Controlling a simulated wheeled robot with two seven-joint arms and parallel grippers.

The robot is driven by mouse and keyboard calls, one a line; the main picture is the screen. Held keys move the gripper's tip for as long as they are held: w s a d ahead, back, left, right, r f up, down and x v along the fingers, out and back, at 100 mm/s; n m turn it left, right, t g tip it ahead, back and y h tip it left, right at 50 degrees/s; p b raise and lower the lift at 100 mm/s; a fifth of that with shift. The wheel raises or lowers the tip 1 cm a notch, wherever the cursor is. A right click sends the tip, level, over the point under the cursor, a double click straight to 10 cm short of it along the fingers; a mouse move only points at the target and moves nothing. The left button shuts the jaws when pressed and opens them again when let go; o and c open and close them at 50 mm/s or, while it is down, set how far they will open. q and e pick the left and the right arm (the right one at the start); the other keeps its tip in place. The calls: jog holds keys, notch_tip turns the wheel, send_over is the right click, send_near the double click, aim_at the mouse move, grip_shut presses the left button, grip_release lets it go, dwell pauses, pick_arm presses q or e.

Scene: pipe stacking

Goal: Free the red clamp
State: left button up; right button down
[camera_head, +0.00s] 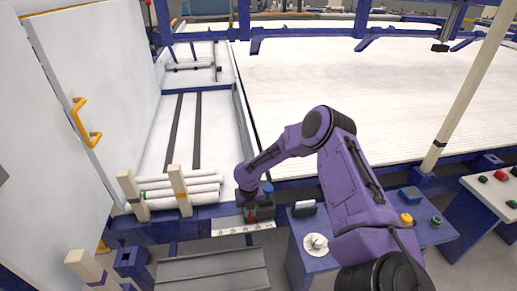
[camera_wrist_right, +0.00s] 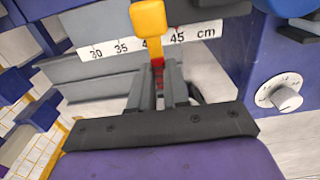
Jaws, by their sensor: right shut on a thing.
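The red clamp (camera_wrist_right: 158,70) is in the middle of the right wrist view, in front of the scale. A yellow handle (camera_wrist_right: 149,20) rises above it. My right gripper (camera_wrist_right: 158,92) is shut on the clamp, with one grey finger on each side; the fingers hide part of it. In the head view my right gripper (camera_head: 259,211) is at the blue front rail, just above the scale, and a small bit of red shows beside it. My left gripper is not in view.
A white centimetre scale (camera_head: 232,228) runs along the rail. White pipes (camera_head: 196,190) lie behind cream posts (camera_head: 179,190) to the left. A control box with a white knob (camera_head: 316,243) stands close on the right. A white door with a yellow handle (camera_head: 87,122) is at far left.

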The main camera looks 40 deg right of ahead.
aim_at(250, 213)
dwell(0.5)
jog(key=c, duration=1.1)
grip_release()
notch_tip(250, 213, up, 10)
jog(key=p, duration=0.1)
jog(key=shift+r, duration=0.25)
